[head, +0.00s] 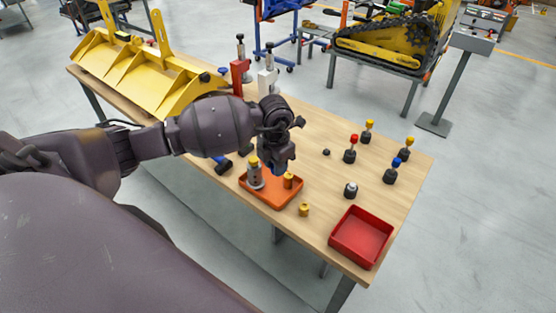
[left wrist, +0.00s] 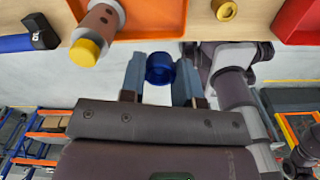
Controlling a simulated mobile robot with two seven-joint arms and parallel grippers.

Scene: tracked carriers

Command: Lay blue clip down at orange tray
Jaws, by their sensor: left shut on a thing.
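My left gripper (head: 279,166) is over the orange tray (head: 273,198) and shut on the blue clip (head: 278,171). In the left wrist view the clip is a short dark blue cylinder (left wrist: 160,68) between the two fingers (left wrist: 160,78). The orange tray also shows at the top of that view (left wrist: 155,20). In the head view the gripper hides part of the clip, and I cannot tell its gap above the tray. My right gripper is not in view.
A red tray (head: 361,237) is at the right. Several dark-based pegs with coloured tops, including a red one (head: 352,142), stand behind.

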